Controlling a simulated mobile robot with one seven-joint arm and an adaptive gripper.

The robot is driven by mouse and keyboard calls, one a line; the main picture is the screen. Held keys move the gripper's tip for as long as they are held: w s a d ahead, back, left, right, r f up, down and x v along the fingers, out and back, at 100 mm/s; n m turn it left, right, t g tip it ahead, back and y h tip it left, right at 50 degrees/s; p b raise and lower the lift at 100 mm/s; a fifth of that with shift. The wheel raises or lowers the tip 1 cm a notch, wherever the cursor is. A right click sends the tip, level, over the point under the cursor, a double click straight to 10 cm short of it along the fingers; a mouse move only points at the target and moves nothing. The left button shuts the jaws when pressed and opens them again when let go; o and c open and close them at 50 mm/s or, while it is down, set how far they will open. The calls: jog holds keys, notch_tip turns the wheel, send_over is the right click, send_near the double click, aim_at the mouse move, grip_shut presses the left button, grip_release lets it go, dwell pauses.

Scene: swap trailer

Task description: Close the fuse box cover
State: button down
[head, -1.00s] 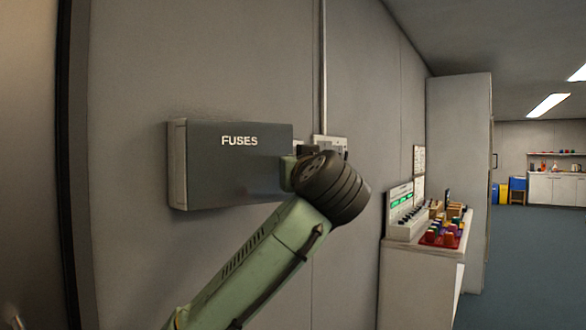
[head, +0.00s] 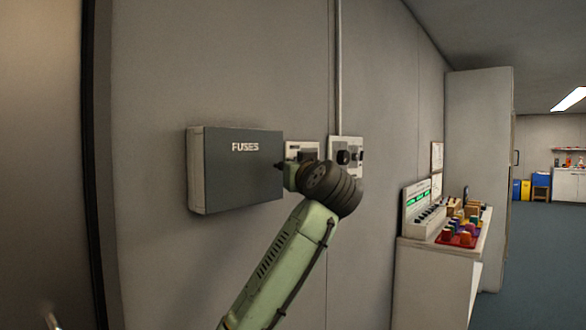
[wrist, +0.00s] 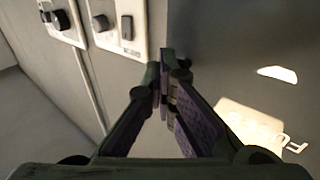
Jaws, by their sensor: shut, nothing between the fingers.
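The fuse box (head: 195,170) is a light grey box on the wall, left of centre in the head view. Its dark grey cover (head: 240,178), lettered FUSES, lies across the front and looks flat on the box. I cannot tell whether it is fully latched. My gripper (head: 281,166) is at the cover's right edge, with the fingertips close to or touching it. In the wrist view the gripper (wrist: 163,85) is shut and empty, and the cover (wrist: 240,60) fills the right side with its lettering partly in view.
Switch plates (head: 346,157) are on the wall right of the box. A conduit (head: 338,70) runs up from them. A cabinet (head: 432,275) with a control panel and coloured blocks stands further right. A dark door frame (head: 97,180) is at the left. Open floor lies at the far right.

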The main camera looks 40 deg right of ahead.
dwell(0.3)
jog(key=v, duration=1.2)
jog(key=shift+a, duration=0.1)
